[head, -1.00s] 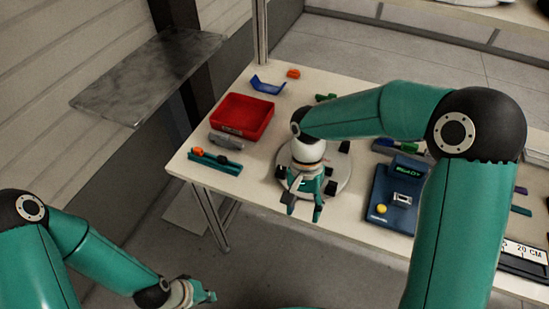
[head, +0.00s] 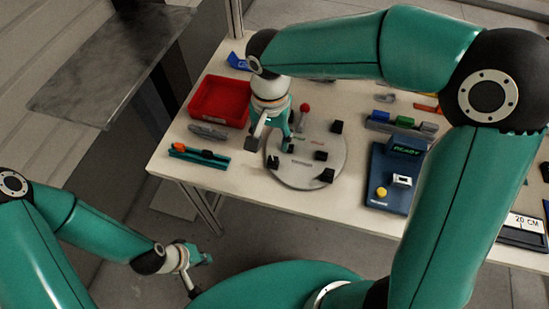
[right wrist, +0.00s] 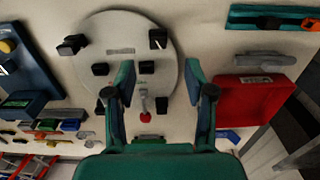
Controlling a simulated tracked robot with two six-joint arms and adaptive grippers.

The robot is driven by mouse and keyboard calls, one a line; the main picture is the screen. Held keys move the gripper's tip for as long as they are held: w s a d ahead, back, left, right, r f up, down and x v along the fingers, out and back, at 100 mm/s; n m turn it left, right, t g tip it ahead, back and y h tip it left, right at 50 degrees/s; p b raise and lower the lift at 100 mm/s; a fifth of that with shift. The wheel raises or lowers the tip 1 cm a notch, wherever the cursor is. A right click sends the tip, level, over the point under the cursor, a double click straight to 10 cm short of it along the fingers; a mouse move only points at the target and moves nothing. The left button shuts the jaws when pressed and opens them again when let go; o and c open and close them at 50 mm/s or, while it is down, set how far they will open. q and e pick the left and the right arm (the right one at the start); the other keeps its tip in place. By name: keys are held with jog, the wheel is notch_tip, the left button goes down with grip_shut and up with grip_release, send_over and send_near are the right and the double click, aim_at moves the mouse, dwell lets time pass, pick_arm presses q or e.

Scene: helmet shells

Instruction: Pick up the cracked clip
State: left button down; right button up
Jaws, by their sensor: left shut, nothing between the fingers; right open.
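I cannot tell which piece is the cracked clip; no crack can be made out on any part. A small orange piece (head: 179,147) sits on a teal rail (head: 205,158) at the table's front left. Several black clip-like blocks, one here (head: 320,155), stand on a round grey plate (head: 305,172) that also bears a red-knobbed lever (head: 304,108). My right gripper (head: 268,140) is open and empty above the plate's left part; in the right wrist view its fingers (right wrist: 160,68) straddle part of the plate. My left gripper (head: 198,272) is shut and empty, off the table's front.
A red tray (head: 219,103) and a grey tool (head: 208,132) lie left of the plate. A blue device (head: 389,178) with a yellow button stands to its right, with a holder of coloured pieces (head: 400,123) behind. A grey shelf (head: 110,65) juts out at left.

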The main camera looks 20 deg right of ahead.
aim_at(273, 159)
notch_tip(273, 159, down, 3)
jog(key=shift+s+r, duration=0.1)
jog(key=shift+r, duration=0.05)
jog(key=shift+d+f+p, duration=0.2)
jog(key=shift+f+p, duration=0.25)
jog(key=shift+f, duration=2.2)
jog(key=shift+c, duration=0.3)
jog(key=c, duration=0.8)
